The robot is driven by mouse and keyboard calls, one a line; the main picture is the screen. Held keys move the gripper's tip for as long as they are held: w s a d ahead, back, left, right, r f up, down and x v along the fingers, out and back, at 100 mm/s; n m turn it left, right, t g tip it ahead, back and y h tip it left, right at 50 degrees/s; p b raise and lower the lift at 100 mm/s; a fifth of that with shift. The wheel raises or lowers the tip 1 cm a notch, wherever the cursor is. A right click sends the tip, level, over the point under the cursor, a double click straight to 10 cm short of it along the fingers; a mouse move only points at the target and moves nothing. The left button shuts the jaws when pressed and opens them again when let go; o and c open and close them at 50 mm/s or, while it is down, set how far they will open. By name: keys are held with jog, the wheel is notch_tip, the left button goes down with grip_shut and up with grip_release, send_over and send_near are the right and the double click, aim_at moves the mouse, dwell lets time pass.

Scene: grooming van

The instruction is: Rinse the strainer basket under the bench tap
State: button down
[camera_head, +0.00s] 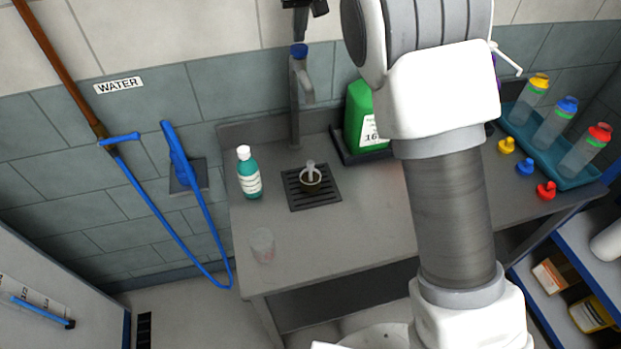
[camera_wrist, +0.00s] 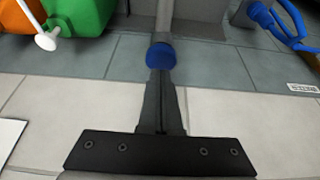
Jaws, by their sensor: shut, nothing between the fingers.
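The strainer basket (camera_head: 311,186) is a small dark cup with a pale rim and an upright light handle. It sits on the dark drain grate (camera_head: 325,202) in the bench, below and slightly right of the tap. The grey tap (camera_head: 295,110) stands at the back of the bench with a blue knob (camera_head: 299,50) on top; no water stream shows. My gripper (camera_head: 300,36) is shut and empty just above the knob. In the wrist view my fingertips (camera_wrist: 160,78) point at the blue knob (camera_wrist: 161,56); I cannot tell whether they touch it.
A teal bottle (camera_head: 249,174) and a clear cup (camera_head: 263,246) stand left of the grate. A green jug (camera_head: 358,112) sits on a dark tray to the right. A blue hose (camera_head: 172,232) hangs on the left wall. A teal tray (camera_head: 562,178) of bottles is far right.

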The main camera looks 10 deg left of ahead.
jog(key=shift+f+b, duration=0.6)
jog(key=shift+f, duration=0.35)
dwell(3.1)
notch_tip(320, 180, up, 7)
jog(key=p, duration=0.7)
jog(key=shift+r, duration=0.2)
jog(key=shift+f, duration=0.1)
